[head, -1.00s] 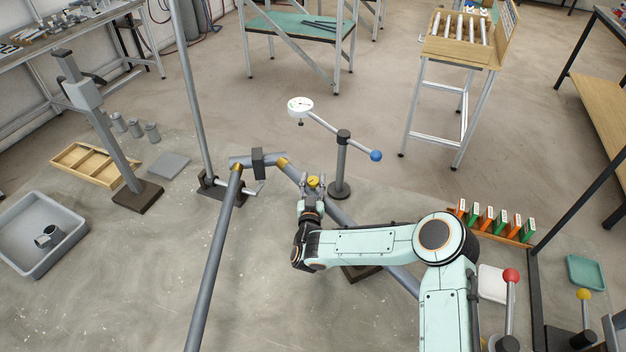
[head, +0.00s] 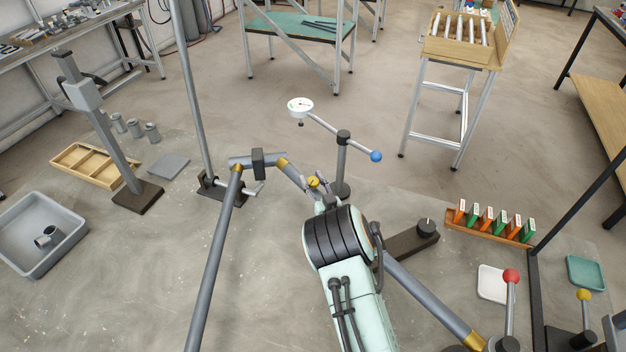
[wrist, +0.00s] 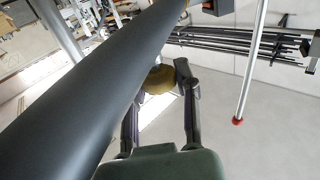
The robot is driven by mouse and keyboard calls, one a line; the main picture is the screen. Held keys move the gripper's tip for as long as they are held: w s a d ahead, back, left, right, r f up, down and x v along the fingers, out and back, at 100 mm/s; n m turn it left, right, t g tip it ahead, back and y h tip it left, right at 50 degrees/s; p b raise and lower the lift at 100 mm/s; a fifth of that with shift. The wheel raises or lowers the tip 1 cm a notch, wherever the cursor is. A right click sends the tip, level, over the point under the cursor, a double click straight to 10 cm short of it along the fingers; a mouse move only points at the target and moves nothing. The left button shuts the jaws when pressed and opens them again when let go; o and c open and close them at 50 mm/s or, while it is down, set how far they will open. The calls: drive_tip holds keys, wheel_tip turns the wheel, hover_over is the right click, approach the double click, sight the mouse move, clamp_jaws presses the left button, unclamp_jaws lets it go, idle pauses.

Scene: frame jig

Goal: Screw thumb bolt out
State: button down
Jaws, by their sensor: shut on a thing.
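The thumb bolt (head: 314,182) has a yellow knob and sits at the upper part of the grey tubular frame (head: 300,177). In the wrist view the knob (wrist: 158,80) shows as a dull yellow disc between the two fingers, beside a large dark tube (wrist: 85,90). My gripper (wrist: 160,72) is shut on it, one finger on each side. In the head view my gripper (head: 318,190) is partly hidden behind my own wrist and forearm. The bolt's thread is hidden, so I cannot tell how far in it is.
A dial gauge (head: 300,104) on a post with a blue-knobbed arm (head: 376,156) stands close behind my gripper. A black clamp (head: 258,163) sits on the frame's top tube. A dark block with a knob (head: 425,229) lies right of my arm.

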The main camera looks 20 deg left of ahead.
sight(313, 180)
drive_tip(key=shift+f, duration=0.15)
idle(0.5)
drive_tip(key=c, duration=0.8)
unclamp_jaws()
wheel_tip(313, 180, up, 10)
drive_tip(key=shift+r, duration=0.1)
